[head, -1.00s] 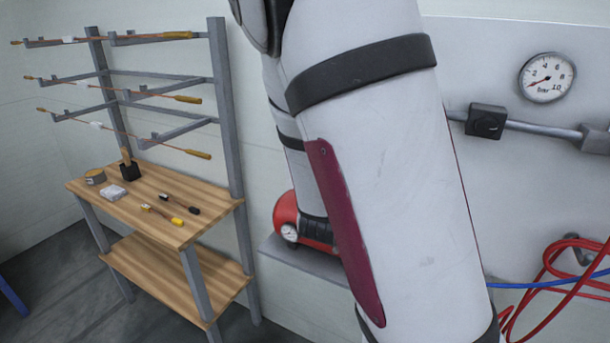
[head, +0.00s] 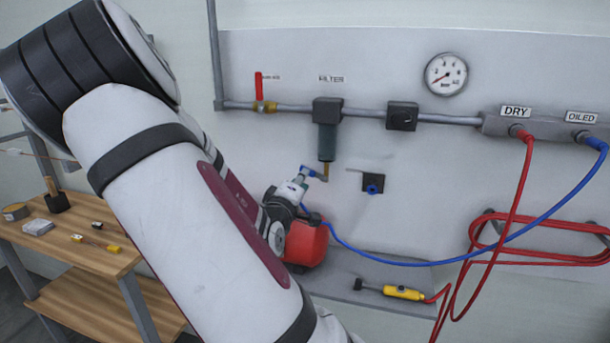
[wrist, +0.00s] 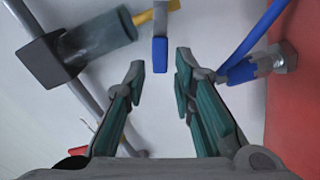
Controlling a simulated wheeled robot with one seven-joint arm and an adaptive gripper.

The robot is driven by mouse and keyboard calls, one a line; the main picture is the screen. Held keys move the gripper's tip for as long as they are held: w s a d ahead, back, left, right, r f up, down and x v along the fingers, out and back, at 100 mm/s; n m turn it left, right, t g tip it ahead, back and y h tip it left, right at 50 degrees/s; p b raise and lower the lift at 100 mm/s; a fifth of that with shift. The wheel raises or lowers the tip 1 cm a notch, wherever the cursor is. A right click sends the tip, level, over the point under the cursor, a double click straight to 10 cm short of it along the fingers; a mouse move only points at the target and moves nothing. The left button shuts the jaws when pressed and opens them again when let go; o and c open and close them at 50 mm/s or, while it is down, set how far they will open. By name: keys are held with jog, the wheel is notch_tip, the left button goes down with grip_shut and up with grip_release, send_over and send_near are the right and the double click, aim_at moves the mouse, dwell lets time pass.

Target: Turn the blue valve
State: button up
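The blue valve handle (wrist: 160,54) is a short blue grip on a grey lever, at the top centre of the wrist view. It is beside the yellow stem (wrist: 143,16) at the end of the filter bowl (wrist: 97,45). My gripper (wrist: 160,62) is open. Its two teal fingers point at the handle, which appears in the gap between the fingertips with clearance on both sides. I cannot tell whether the tips reach its depth. In the head view my gripper (head: 297,186) is small, below the filter (head: 327,138), and the valve there is hard to separate from it.
The red tank (head: 306,246) with a blue hose (head: 400,263) is close to my gripper; its hose fitting (wrist: 243,70) is right of my fingers. A black mount (head: 373,183) is on the panel. Red hose coils (head: 540,258) hang right. A wooden bench (head: 75,240) stands left.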

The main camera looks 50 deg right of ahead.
aim_at(314, 174)
jog(key=shift+x, duration=3.2)
grip_shut()
